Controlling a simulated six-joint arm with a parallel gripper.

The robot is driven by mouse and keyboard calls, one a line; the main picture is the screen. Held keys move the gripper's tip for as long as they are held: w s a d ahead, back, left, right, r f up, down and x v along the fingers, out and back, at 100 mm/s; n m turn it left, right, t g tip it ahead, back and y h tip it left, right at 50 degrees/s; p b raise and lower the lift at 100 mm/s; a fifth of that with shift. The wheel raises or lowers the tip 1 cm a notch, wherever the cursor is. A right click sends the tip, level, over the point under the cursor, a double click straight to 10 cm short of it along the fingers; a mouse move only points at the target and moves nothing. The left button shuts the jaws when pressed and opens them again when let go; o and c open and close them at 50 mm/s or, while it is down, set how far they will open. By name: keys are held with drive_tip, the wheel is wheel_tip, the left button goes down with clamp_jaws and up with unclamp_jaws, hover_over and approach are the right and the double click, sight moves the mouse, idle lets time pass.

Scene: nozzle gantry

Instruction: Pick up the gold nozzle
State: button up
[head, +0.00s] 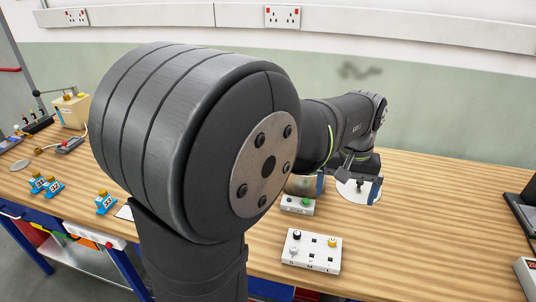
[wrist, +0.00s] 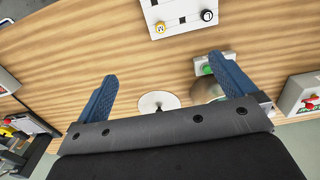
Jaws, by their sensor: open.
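The gold nozzle (head: 333,243) stands in the right back hole of a white holder block (head: 310,262) on the wooden bench. It also shows in the wrist view (wrist: 160,28), near the top edge. A black nozzle (head: 296,235) and a whitish one (head: 293,251) stand in other holes of the block. My gripper (head: 347,199) is open and empty, behind the block in the head view. Its two blue fingers spread wide in the wrist view (wrist: 162,67), and the gold nozzle lies beyond their tips, apart from them.
A small box with a green button (head: 298,204) sits behind the block, close to my gripper. A white disc with a pin (wrist: 158,102) is on the bench beneath my gripper. Blue-based parts (head: 46,185) stand far left.

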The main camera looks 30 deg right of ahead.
sight(334, 240)
drive_tip(key=c, duration=1.2)
wheel_tip(334, 240, down, 17)
drive_tip(key=m, duration=1.6)
drive_tip(key=shift+f, duration=0.15)
